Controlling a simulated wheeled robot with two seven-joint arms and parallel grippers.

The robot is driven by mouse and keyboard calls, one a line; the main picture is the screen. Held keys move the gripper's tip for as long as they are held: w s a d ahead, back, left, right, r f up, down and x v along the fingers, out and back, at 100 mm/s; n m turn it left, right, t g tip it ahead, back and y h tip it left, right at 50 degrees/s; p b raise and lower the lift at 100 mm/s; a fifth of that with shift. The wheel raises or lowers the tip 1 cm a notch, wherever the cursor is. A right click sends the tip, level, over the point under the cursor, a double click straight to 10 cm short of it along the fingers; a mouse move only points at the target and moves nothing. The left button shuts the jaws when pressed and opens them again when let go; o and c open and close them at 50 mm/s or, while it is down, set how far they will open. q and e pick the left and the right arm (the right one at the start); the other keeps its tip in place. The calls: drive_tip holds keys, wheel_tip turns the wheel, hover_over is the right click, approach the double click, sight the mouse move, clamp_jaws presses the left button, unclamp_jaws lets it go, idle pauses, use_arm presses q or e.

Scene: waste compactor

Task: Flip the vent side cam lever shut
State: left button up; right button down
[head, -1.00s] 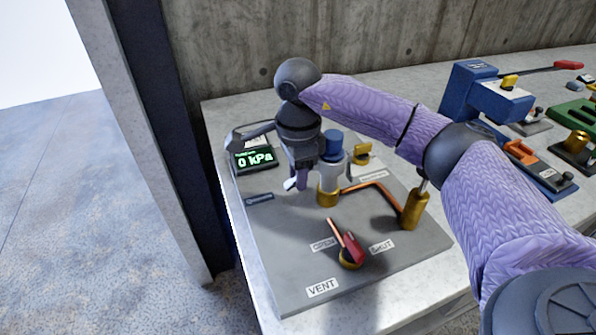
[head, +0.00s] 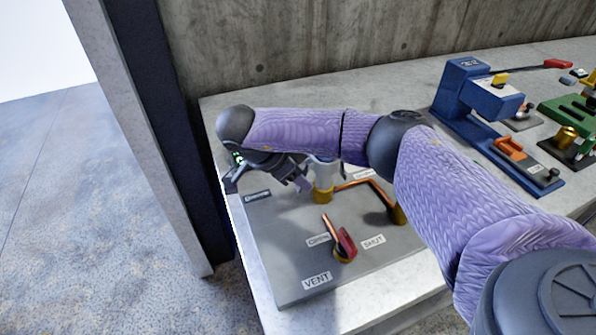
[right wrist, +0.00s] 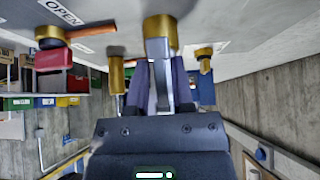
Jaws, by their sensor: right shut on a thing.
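The vent cam lever (head: 345,243) has a red handle on a gold pivot, with a copper-coloured bar beside it. It stands between the OPEN and SHUT labels, behind the VENT label. Its red handle also shows in the right wrist view (right wrist: 53,58), at upper left. My right gripper (head: 303,184) is over the panel's far left part, behind and left of the lever and apart from it. In the right wrist view its purple fingers (right wrist: 164,85) close around a slim silver-grey bar (right wrist: 161,85); what it belongs to is unclear. My left gripper is not in view.
The grey panel (head: 280,275) lies on the concrete bench. A silver cylinder with a gold base (head: 323,188) stands close right of the gripper. A copper pipe (head: 370,187) is behind the lever. A blue press (head: 470,95) stands at right. My arm hides part of the panel.

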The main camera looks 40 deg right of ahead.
drive_tip(key=shift+d+f+h, duration=0.1)
drive_tip(key=shift+h, duration=0.5)
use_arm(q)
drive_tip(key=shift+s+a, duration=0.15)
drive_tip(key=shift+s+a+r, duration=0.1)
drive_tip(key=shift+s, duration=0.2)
use_arm(e)
drive_tip(key=shift+d+h, duration=0.1)
drive_tip(key=shift+h, duration=0.2)
drive_tip(key=c, duration=0.7)
unclamp_jaws()
drive_tip(key=shift+o, duration=0.2)
use_arm(q)
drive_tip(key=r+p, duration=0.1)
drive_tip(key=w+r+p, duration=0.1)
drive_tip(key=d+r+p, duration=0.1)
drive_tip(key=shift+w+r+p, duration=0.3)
drive_tip(key=shift+p, duration=0.1)
use_arm(e)
drive_tip(key=v, duration=1)
